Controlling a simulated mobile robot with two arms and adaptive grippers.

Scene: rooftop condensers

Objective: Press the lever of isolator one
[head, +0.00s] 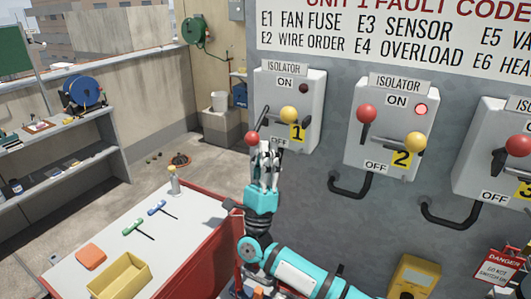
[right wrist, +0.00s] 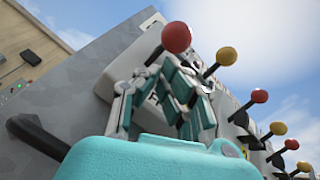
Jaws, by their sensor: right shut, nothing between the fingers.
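Isolator one (head: 306,132) is a pale grey box on the panel, marked with a yellow "1" tag. It has a red-knobbed lever (head: 253,139) low at its left and a yellow-knobbed lever (head: 288,114) higher to the right. Its lamp (head: 303,88) is dark. My right gripper (head: 266,146) is shut and empty, fingers up, in front of the box's lower left, close to the red knob. In the right wrist view the red knob (right wrist: 176,37) stands just beyond the fingers and the yellow knob (right wrist: 226,56) lies to its right. Contact cannot be told. My left gripper is not in view.
Isolator two (head: 382,139), with a lit red lamp (head: 421,109), and a third isolator (head: 480,148) stand to the right. Black handles (head: 352,190) jut out below. A red workbench (head: 190,262) with tools and a yellow tray (head: 121,276) is at lower left.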

